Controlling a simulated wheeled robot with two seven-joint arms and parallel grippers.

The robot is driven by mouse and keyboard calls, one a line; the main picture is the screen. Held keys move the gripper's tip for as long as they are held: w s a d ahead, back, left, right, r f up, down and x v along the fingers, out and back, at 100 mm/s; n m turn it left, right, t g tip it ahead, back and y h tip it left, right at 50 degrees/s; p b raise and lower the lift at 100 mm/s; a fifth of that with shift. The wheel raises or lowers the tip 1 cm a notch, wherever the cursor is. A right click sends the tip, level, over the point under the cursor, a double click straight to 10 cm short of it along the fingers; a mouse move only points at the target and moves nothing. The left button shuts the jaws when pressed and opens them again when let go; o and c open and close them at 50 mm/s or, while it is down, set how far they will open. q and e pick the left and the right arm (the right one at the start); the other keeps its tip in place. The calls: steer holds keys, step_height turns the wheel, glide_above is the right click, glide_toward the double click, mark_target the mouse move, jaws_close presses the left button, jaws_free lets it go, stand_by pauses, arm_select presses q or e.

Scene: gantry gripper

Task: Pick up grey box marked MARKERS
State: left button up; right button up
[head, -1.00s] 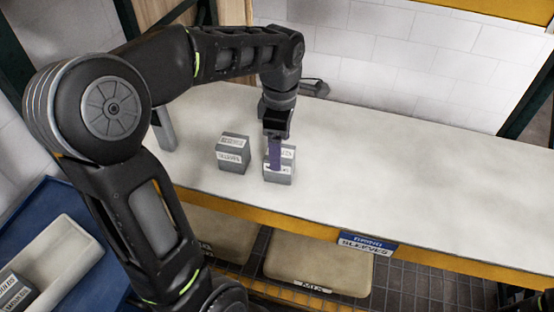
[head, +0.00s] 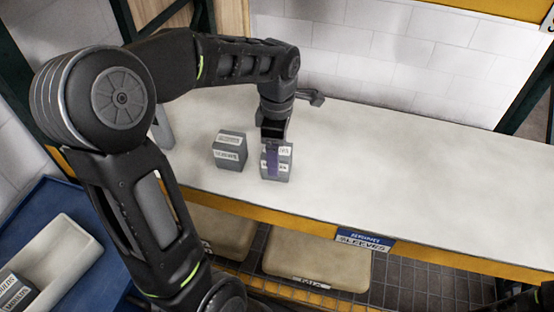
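Two small grey boxes with white labels stand side by side on the white bench. My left gripper (head: 272,160) points down at the right-hand grey box (head: 284,171). One purple finger lies across that box's front and covers part of its label; the other finger is hidden. I cannot tell whether the fingers press on the box, which rests on the bench. The left-hand grey box (head: 230,151) stands apart; its label is blurred but looks like SLEEVES. I cannot read MARKERS for certain on either box. My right gripper is not in view.
The white bench top (head: 410,185) is clear to the right, with a yellow front edge. A blue sign (head: 364,240) reading SLEEVES hangs on that edge. Beige bins (head: 318,265) sit below. A cream tray (head: 75,255) at lower left holds a labelled grey box (head: 15,294).

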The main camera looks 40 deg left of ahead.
arm_select(q)
steer(key=shift+a+f+p, duration=0.1)
steer(key=shift+f+p, duration=0.5)
steer(key=shift+f, duration=1.8)
steer(key=shift+c, duration=0.2)
jaws_close()
steer(key=shift+r, duration=0.1)
step_height(320, 180, up, 10)
steer(key=shift+f+b, duration=0.1)
steer(key=shift+b, duration=0.7)
